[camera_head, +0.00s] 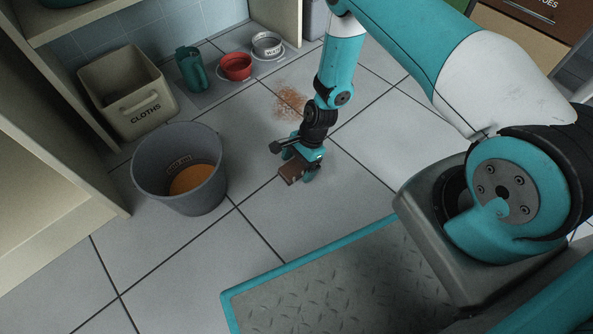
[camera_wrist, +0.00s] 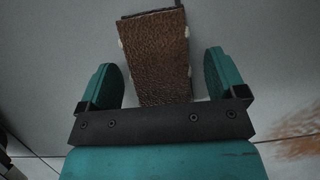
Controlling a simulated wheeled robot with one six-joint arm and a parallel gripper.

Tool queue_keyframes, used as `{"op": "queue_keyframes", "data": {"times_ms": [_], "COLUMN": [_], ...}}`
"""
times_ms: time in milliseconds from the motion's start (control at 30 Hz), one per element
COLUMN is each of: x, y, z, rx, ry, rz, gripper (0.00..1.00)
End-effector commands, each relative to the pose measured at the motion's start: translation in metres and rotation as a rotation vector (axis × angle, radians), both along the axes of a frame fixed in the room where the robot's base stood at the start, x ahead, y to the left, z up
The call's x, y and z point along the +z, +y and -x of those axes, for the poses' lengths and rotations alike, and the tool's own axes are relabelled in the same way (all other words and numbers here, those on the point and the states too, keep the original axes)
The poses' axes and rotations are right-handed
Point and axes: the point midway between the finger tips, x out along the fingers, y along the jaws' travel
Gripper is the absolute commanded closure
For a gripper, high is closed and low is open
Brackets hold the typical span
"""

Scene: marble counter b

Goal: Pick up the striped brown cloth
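The brown cloth (camera_head: 290,173) lies folded on the tiled floor below my gripper in the head view. In the wrist view the cloth (camera_wrist: 157,50) is a textured brown block with a few pale spots along its edges; I cannot make out clear stripes. My gripper (camera_head: 299,168) points down at the cloth. In the wrist view my gripper (camera_wrist: 160,65) is open, with one teal finger on each side of the cloth and a visible gap at both sides. The cloth's near end is hidden behind the dark gripper bar.
A grey bucket (camera_head: 150,180) with orange contents stands left of the cloth. A beige CLOTHS bin (camera_head: 146,117), a teal jug (camera_head: 190,70), a red bowl (camera_head: 236,67) and a pale bowl (camera_head: 268,46) stand farther back. Brown crumbs (camera_head: 290,101) lie behind the gripper. Floor right of the cloth is clear.

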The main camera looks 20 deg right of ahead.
Motion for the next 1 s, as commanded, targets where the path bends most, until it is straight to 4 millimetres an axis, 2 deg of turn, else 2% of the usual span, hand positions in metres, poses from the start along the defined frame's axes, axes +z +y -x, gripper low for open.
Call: {"op": "queue_keyframes", "data": {"times_ms": [133,367,633,767,867,1000], "x": [0.001,0.001,0.002,0.009,0.02,0.049], "y": [0.0,0.0,0.0,0.0,0.0,0.0], "z": [0.0,0.0,0.0,0.0,0.0,-0.001], "rx": [0.0,0.0,0.0,0.001,0.001,0.001], "ry": [0.0,0.0,0.0,-0.001,-0.001,-0.001], "rz": [0.0,0.0,0.0,0.0,0.0,0.0], "gripper": [0.11,0.64,0.64,0.64,0.64,0.64]}}
